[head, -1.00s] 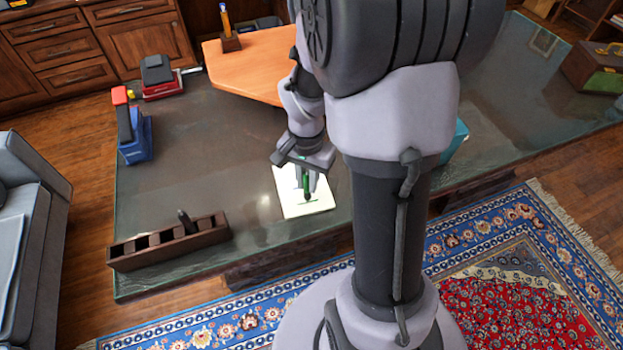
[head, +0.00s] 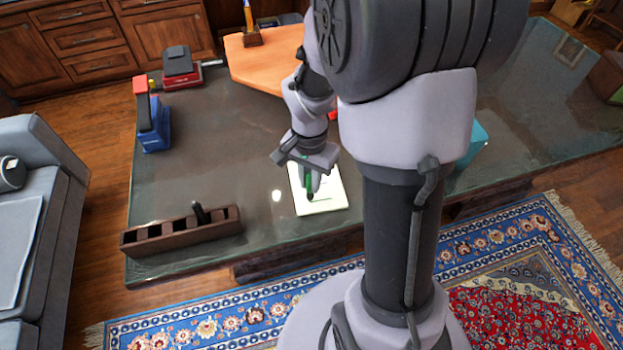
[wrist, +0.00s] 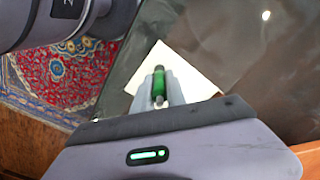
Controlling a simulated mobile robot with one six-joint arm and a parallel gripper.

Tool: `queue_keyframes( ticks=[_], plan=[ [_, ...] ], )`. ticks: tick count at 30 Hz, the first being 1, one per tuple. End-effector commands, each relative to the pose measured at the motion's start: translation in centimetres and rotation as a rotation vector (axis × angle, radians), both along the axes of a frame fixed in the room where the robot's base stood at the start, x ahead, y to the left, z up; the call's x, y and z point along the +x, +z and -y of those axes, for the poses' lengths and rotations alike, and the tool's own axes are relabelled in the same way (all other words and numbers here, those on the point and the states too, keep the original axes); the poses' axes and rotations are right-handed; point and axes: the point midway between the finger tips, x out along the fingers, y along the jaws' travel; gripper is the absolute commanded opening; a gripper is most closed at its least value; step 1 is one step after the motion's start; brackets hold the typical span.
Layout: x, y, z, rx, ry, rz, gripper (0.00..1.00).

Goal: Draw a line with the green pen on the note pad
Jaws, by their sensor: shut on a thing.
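My gripper (head: 309,180) is shut on the green pen (head: 309,187), which points down over the white note pad (head: 332,187). In the wrist view, the green pen (wrist: 158,85) stands between the two grey fingers (wrist: 158,92), with the pad (wrist: 195,75) behind it. The pen's tip is over the left front part of the pad. A short, faint green mark shows on the pad beside the tip. I cannot tell whether the tip touches the paper. The gripper and wrist hide part of the pad's far left side.
A dark slotted holder (head: 160,240) with a dark item stands on the glass-topped desk (head: 225,130), left of the pad. A blue and red object (head: 152,125) and a red and black one (head: 180,70) stand farther back. The glass between is clear.

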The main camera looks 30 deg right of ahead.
Motion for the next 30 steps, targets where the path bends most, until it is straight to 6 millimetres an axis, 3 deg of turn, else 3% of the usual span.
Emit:
queue_keyframes(
  ticks=[21, 30],
  plan=[
    [0.0, 7.8, 0.0, 0.000, 0.000, 0.001, 0.00],
    [0.0, 8.0, 0.0, -0.001, 0.000, 0.000, 0.00]
  ],
)
